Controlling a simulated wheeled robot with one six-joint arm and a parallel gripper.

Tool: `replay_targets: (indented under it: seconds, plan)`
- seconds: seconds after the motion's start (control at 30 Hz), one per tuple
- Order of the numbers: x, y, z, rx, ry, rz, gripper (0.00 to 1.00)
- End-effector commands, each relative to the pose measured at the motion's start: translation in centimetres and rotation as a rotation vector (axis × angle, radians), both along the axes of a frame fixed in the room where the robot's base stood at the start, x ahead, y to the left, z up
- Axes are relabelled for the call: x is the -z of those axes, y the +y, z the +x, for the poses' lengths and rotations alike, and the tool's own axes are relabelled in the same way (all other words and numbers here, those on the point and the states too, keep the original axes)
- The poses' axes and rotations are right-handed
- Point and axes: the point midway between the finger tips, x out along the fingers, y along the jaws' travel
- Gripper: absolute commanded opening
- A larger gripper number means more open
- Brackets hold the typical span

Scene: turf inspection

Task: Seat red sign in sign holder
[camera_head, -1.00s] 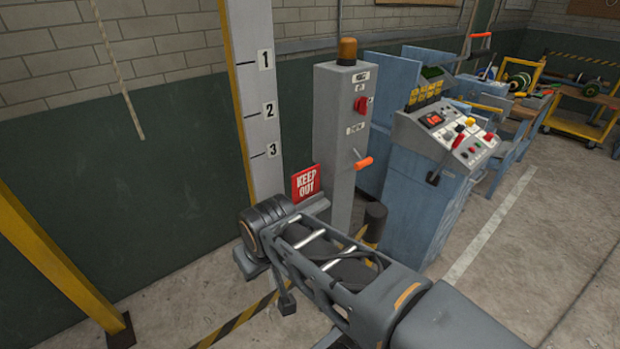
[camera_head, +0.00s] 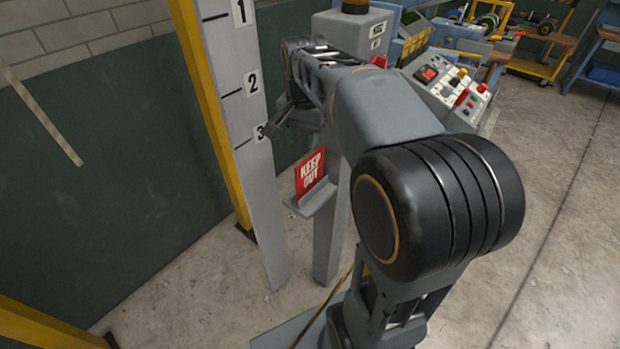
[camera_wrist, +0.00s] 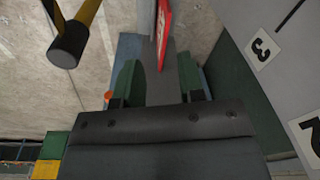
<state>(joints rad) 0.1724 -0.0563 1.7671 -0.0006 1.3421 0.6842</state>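The red KEEP OUT sign (camera_head: 310,173) stands tilted on a small grey ledge (camera_head: 318,203) on the grey control post; the ledge appears to be the sign holder. I cannot tell whether the sign's lower edge is fully in it. In the wrist view the sign (camera_wrist: 163,28) shows almost edge-on, just beyond the fingertips and near the right finger. In the head view my gripper is above the sign, partly hidden by my arm.
A pale column (camera_head: 250,120) numbered 1 to 3 stands close left of the sign. A control console (camera_head: 450,92) with buttons is behind my arm at right. A yellow post (camera_head: 45,325) is at lower left. Open floor (camera_head: 560,230) lies to the right.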

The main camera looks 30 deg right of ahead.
Motion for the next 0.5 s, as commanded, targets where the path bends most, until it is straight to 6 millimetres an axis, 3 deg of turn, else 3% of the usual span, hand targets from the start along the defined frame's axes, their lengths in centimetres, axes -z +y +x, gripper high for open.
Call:
replay_targets:
  seconds: [0.1,0.27,0.5]
  plan:
    - [0.2,-1.8,2.1,0.156,0.047,0.017,0.36]
    - [0.8,-3.0,3.4,0.269,0.082,0.027,0.36]
    - [4.8,-3.1,3.7,0.291,0.089,0.029,0.36]
